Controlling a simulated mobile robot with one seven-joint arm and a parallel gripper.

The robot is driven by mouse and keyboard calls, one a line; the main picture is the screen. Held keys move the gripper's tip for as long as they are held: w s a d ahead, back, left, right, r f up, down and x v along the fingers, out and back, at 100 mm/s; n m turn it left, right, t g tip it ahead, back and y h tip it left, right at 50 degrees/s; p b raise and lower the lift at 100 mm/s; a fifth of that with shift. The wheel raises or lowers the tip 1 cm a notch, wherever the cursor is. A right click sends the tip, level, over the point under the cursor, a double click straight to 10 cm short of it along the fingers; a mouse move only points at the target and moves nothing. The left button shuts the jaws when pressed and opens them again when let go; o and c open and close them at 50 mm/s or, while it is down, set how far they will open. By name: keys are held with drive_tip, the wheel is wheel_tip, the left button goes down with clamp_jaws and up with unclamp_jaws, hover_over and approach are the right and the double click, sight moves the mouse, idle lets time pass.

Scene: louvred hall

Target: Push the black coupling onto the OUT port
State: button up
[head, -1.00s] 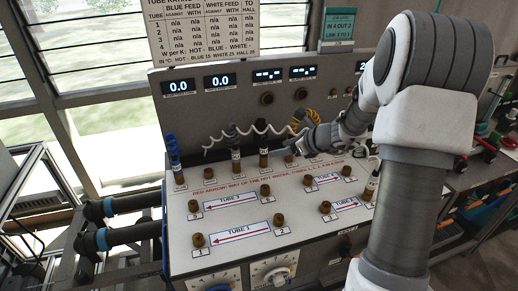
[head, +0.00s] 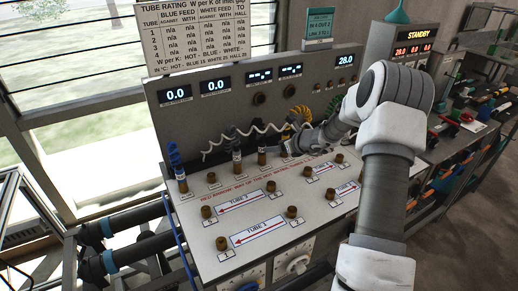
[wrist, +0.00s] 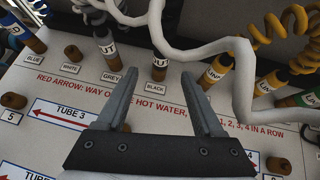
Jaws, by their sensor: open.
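My gripper (wrist: 165,112) is open and empty in the wrist view, its fingers reaching over the white panel toward the row of posts. A dark coupling with a white tag ending in "UT" (wrist: 160,50) stands behind the BLACK label, just beyond and between the fingertips, apart from them; its top is partly hidden by a white hose. A similar tagged coupling (wrist: 105,42) stands behind the GREY label, left of the left finger. In the head view, my gripper (head: 293,146) is low over the panel, its fingertips too small to make out. I cannot identify the OUT port clearly.
Coiled white hose (wrist: 213,52) crosses above and right of the fingers. Yellow-topped LINE couplings (wrist: 217,67) stand close to the right. A blue coupling (head: 176,162) stands at the panel's left. Brown posts (head: 221,243) rise from the panel (head: 200,262).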

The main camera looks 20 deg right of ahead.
sight(262, 148)
drive_tip(key=shift+b+x, duration=0.3)
drive_tip(key=shift+x, duration=4.8)
drive_tip(key=shift+d+f, duration=0.1)
drive_tip(key=shift+d, duration=0.05)
clamp_jaws()
